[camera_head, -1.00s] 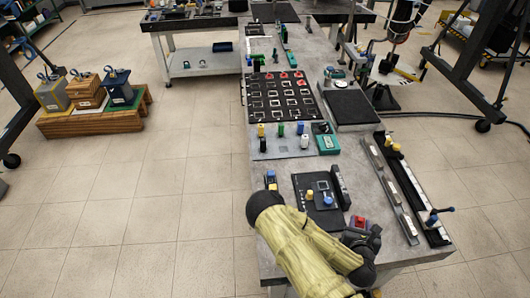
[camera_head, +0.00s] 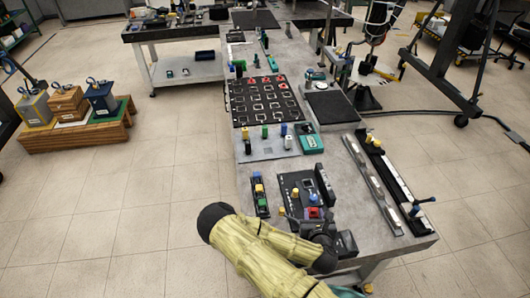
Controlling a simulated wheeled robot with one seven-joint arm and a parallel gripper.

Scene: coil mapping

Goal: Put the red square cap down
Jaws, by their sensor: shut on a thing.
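The red square cap (camera_head: 314,212) shows at the front of the black board (camera_head: 288,180), just in front of a blue cap (camera_head: 313,198). My gripper (camera_head: 318,218) is shut on the red cap from the front right. Its fingertips are mostly hidden behind my wrist, and I cannot tell whether the cap touches the board. A yellow cap (camera_head: 295,193) stands on the same board to the left. White square outlines mark the board.
A dark upright block (camera_head: 325,184) stands along the board's right edge. A narrow holder (camera_head: 260,195) with coloured pieces lies to its left. Long rails (camera_head: 373,182) lie to the right. A black panel (camera_head: 240,105) with square outlines and red pieces is farther back.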

